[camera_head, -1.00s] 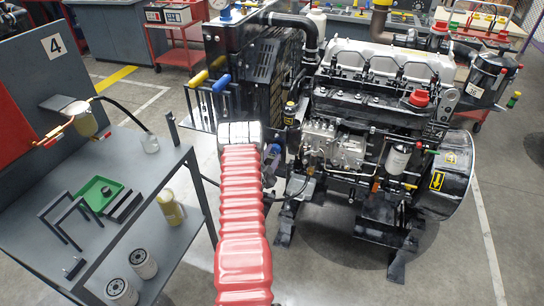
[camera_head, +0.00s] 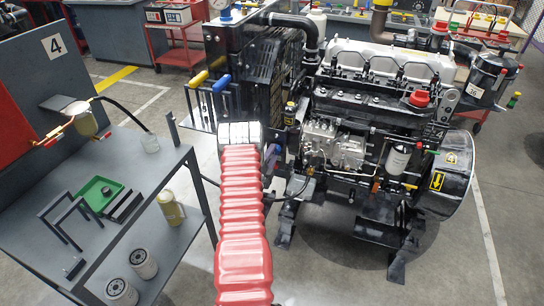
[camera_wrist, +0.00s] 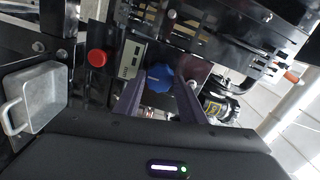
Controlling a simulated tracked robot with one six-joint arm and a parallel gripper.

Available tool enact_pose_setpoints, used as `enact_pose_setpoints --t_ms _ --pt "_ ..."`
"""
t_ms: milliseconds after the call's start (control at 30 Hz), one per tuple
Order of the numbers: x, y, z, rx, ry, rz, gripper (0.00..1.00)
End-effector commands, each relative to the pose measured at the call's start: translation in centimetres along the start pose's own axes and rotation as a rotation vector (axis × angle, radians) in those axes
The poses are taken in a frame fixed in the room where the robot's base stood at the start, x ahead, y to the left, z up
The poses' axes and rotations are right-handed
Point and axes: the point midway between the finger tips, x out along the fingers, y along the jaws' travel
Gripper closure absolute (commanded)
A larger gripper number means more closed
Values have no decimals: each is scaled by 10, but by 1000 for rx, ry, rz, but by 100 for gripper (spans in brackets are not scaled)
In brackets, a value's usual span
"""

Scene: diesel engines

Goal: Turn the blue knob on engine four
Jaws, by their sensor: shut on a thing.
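The blue knob (camera_wrist: 159,78) sits on a panel in the wrist view, beside a light box (camera_wrist: 131,59) with dark markings. My gripper (camera_wrist: 160,92) has one finger on each side of the knob and is shut on it. The fingers hide part of the knob's sides. In the head view, engine four (camera_head: 350,90) stands on a dark frame, marked with a 4 on its right side.
A red button (camera_wrist: 97,57) is left of the knob, and a grey metal box (camera_wrist: 36,97) with a handle is further left. A grey bench (camera_head: 150,185) with filters and a green tray (camera_head: 99,194) stands close on the arm's left.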

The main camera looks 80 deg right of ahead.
Motion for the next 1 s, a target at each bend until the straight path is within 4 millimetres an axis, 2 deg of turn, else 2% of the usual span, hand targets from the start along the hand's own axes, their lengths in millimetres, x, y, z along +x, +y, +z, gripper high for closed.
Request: enact_pose_setpoints --t_ms 233,267,500,833,1000 --pt "1 2 -3 0 5 4 86" --pt "1 2 -3 0 5 4 61" --pt "0 1 -2 -1 3 2 45" --pt "-2 1 -1 -2 1 2 45" --pt "-16 1 0 -3 0 3 45"
